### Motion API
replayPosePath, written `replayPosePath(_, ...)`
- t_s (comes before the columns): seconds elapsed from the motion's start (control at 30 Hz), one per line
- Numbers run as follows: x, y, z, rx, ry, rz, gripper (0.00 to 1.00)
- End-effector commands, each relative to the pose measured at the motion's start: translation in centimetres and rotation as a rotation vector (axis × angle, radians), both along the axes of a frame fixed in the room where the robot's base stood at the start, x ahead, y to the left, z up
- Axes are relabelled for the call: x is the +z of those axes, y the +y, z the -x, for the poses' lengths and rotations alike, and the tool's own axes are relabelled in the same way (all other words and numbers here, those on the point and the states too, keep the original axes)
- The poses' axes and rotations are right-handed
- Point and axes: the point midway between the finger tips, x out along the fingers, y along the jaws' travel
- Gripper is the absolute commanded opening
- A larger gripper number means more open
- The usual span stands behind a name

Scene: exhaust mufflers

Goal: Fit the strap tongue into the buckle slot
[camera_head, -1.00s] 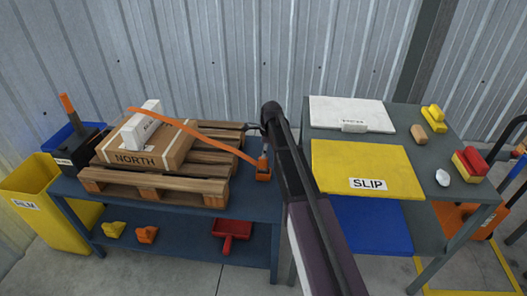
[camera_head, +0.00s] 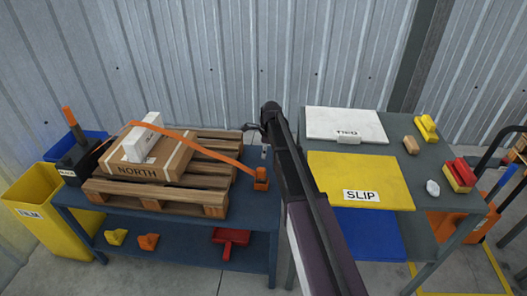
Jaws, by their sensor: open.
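An orange strap (camera_head: 185,135) runs over a cardboard box marked NORTH (camera_head: 150,163) and a white block on it (camera_head: 143,137). The strap slopes down right toward an orange buckle (camera_head: 261,180) on the blue bench, by the pallet's right end. Its right end is close to the buckle; I cannot tell whether the tongue touches or enters the slot. My gripper (camera_head: 251,128) is small and dark at the end of my arm, above and behind the buckle. It is open, with nothing seen in it. My arm hides part of the bench's right side.
A wooden pallet (camera_head: 160,198) carries the box. A black holder with an orange-topped post (camera_head: 78,158) stands at its left. A grey table (camera_head: 425,160) on the right holds a yellow SLIP sheet (camera_head: 355,178), a white board and small blocks. A yellow bin (camera_head: 40,205) stands far left.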

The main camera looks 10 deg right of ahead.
Motion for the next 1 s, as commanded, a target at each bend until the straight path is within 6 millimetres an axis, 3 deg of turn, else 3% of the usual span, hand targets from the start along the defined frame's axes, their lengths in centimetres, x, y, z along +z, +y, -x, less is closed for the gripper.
replayPosePath(0.67, 0.0, 0.1, 0.6, 0.026, -0.002, 0.003, 0.7)
replayPosePath(0.87, 0.0, 0.3, 3.2, 0.17, -0.017, 0.015, 0.7)
replayPosePath(1.0, -0.1, 0.6, 6.3, 0.355, -0.033, 0.031, 0.7)
